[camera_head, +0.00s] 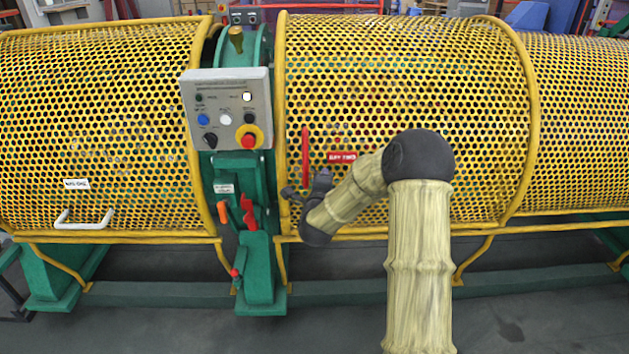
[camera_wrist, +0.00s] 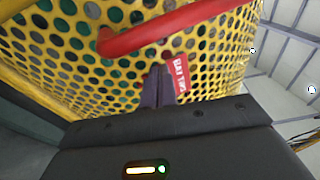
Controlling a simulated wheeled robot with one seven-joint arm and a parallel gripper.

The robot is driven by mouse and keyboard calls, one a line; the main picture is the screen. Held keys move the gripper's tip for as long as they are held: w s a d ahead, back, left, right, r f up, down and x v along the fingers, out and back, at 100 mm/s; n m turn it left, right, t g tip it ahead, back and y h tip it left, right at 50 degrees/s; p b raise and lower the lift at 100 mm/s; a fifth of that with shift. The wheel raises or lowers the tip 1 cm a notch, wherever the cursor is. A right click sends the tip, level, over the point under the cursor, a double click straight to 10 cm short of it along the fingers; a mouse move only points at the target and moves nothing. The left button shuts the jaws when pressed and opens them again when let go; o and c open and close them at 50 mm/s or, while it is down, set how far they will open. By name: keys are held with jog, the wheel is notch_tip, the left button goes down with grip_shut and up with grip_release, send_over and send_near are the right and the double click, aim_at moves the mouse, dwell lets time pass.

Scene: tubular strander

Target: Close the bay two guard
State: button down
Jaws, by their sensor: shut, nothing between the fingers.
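The bay two guard (camera_head: 400,90) is the yellow perforated curved cover in the middle of the head view, marked by a red label (camera_head: 342,157) reading "BAY TWO". It hangs down in front of the machine, its lower edge near the yellow bottom rail; I cannot tell whether a gap is left there. A red bar handle (camera_head: 305,155) stands on its left part. My gripper (camera_head: 306,185) is just below the handle, in front of the mesh. In the wrist view, the shut, empty fingers (camera_wrist: 157,87) point at the mesh beside the label, with the handle (camera_wrist: 165,30) apart beyond them.
A grey control panel (camera_head: 228,108) with buttons and a red stop knob is left of the guard. Below it are an orange lever (camera_head: 222,212) and a red lever (camera_head: 247,212). Another guard (camera_head: 100,120) with a white handle (camera_head: 83,223) is at left. The floor in front is clear.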

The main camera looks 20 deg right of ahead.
jog(key=v, duration=1)
jog(key=shift+s+d, duration=0.2)
jog(key=shift+d, duration=0.05)
